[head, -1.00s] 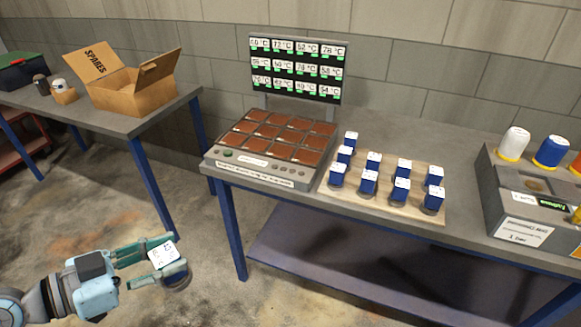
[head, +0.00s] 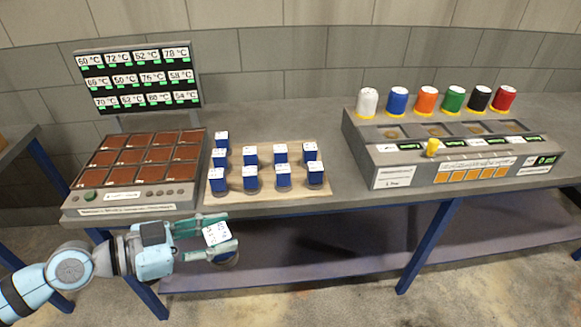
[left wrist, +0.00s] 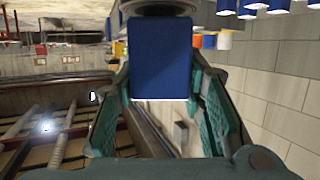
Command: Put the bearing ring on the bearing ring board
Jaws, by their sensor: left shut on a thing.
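The bearing ring (head: 216,234) is between the two fingers of my left gripper (head: 228,235). It carries a blue block with a white printed label, and a dark round part shows below it. In the left wrist view the blue block (left wrist: 161,58) sits between the teal fingers, with a grey round part at its end. My left gripper is shut on it, in front of the table's front edge. The wooden bearing ring board (head: 266,169) lies on the table, above and to the right of the gripper in the head view. Several similar blue, white-topped pieces (head: 250,178) stand on it.
A heater with brown plates (head: 145,155) and a temperature display (head: 140,77) stands left of the board. A grey console (head: 450,175) with several coloured caps behind it stands to the right. Bare grey tabletop (head: 345,185) lies between board and console.

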